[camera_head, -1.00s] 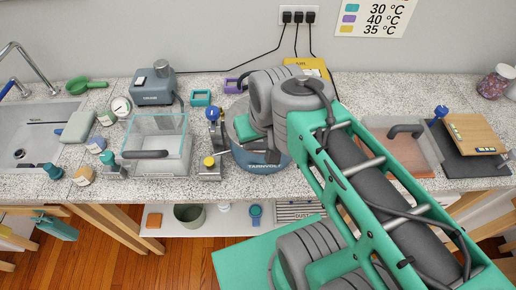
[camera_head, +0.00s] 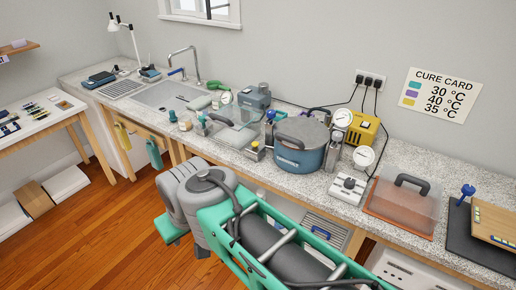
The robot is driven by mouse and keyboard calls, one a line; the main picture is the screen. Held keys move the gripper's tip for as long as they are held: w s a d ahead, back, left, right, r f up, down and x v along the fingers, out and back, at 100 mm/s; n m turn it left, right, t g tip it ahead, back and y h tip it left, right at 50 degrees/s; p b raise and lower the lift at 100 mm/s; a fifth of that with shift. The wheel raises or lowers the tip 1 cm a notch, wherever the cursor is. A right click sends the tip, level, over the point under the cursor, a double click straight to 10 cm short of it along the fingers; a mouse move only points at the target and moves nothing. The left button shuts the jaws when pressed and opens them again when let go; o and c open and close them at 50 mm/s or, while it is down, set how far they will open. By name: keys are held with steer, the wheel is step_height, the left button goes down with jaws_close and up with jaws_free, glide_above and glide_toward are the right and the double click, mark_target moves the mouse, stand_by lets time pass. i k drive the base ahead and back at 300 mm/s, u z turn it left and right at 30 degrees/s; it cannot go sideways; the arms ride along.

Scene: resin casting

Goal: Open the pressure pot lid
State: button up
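The pressure pot (camera_head: 300,159) stands on the counter in the middle of the head view, a round blue-grey body with a label on its front. Its grey lid (camera_head: 305,130) sits on top and looks seated; a dark bar handle (camera_head: 290,139) shows at the lid's near left edge. Upright metal clamp-like parts stand beside the pot, one with a blue knob (camera_head: 271,115) on the left and one (camera_head: 334,151) on the right. My arm is in front of and below the pot, apart from it in the picture. My gripper cannot be seen.
A clear box (camera_head: 231,133) stands left of the pot, with a pump (camera_head: 254,97) behind it. A yellow unit (camera_head: 363,131), gauges (camera_head: 342,118) and a dial box (camera_head: 348,187) are at the right. A clear cover (camera_head: 404,203) lies further right. The floor at left is open.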

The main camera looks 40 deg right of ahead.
mark_target(299, 133)
steer(key=u, duration=0.2)
steer(key=i, duration=1.35)
steer(key=z, duration=1.1)
steer(key=i, duration=0.5)
steer(key=z, duration=0.6)
